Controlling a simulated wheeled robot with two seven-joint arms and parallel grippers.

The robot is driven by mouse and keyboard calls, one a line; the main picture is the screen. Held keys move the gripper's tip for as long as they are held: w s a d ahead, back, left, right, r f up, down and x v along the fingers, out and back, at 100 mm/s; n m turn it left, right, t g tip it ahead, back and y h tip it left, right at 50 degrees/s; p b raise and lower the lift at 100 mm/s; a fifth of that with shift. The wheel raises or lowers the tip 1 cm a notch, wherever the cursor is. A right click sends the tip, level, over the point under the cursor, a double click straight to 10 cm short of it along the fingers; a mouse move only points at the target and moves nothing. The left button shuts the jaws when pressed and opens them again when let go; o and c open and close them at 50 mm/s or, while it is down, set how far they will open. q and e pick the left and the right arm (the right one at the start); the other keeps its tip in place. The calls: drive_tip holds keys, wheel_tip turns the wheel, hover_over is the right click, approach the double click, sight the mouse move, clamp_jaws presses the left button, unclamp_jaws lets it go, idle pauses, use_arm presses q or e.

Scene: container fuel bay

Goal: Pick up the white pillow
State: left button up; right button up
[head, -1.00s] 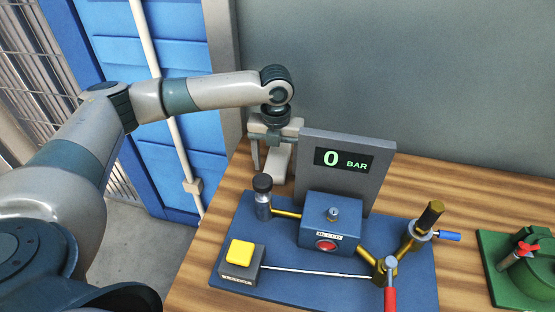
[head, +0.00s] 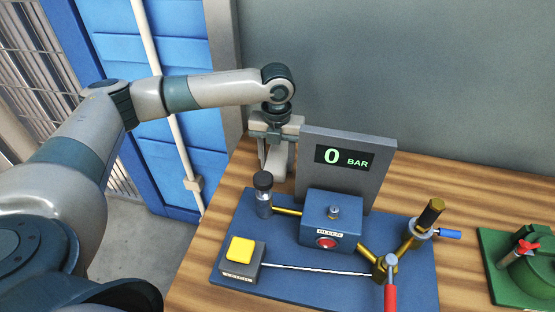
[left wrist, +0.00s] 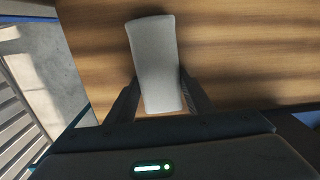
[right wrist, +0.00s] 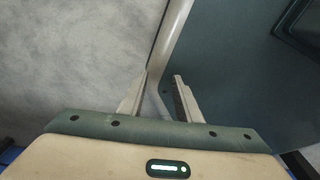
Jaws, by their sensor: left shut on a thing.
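The white pillow (left wrist: 156,60) is a pale, slightly curved block on the wooden table in the left wrist view. In the head view the pillow (head: 277,160) shows in part behind the grey display panel. My left gripper (head: 275,168) points down at it. In the left wrist view its dark fingers (left wrist: 159,88) press against both sides of the pillow's near part. I cannot tell whether the pillow is clear of the table. My right gripper (right wrist: 163,74) shows only in the right wrist view, with its fingers apart and nothing held.
The grey display (head: 378,186) reading 0 BAR stands close to the right of the pillow. In front is a blue board (head: 290,285) with a capped cylinder (head: 263,195), bleed box (head: 330,222) and yellow button (head: 241,250). A green unit (head: 525,270) stands at right.

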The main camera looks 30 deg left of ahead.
sight(277, 160)
use_arm(q)
drive_tip(key=shift+r, duration=0.15)
